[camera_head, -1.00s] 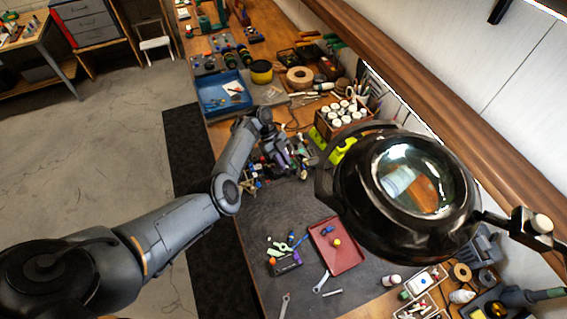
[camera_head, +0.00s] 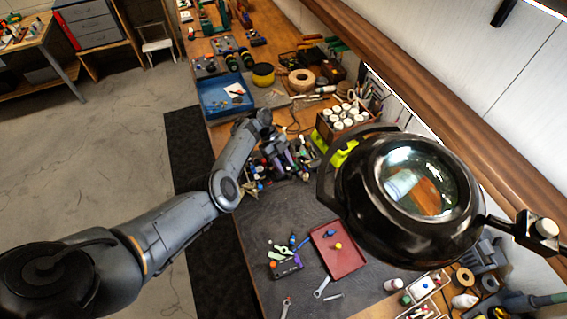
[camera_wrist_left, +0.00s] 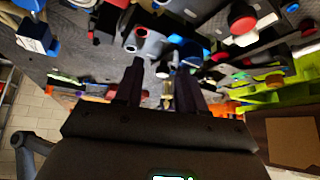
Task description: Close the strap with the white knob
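My left gripper (camera_head: 281,152) is over a cluttered cluster of small dark and coloured parts (camera_head: 252,187) on the bench. In the left wrist view its two dark fingers (camera_wrist_left: 161,82) stand apart with a gap between them. A small whitish knob-like part (camera_wrist_left: 163,69) shows in line with the gap, just beyond the fingertips; contact cannot be told. A red round knob (camera_wrist_left: 242,19) and a blue block (camera_wrist_left: 38,36) sit farther off to the sides. I cannot make out the strap clearly. My right gripper is not in view.
A black domed magnifier lamp (camera_head: 350,205) covers much of the right side. A red tray (camera_head: 341,262) and wrenches lie toward the front. A blue tray (camera_head: 213,105) and a box of white bottles (camera_head: 325,127) stand beyond the cluster. The dark mat (camera_head: 270,220) has bare space.

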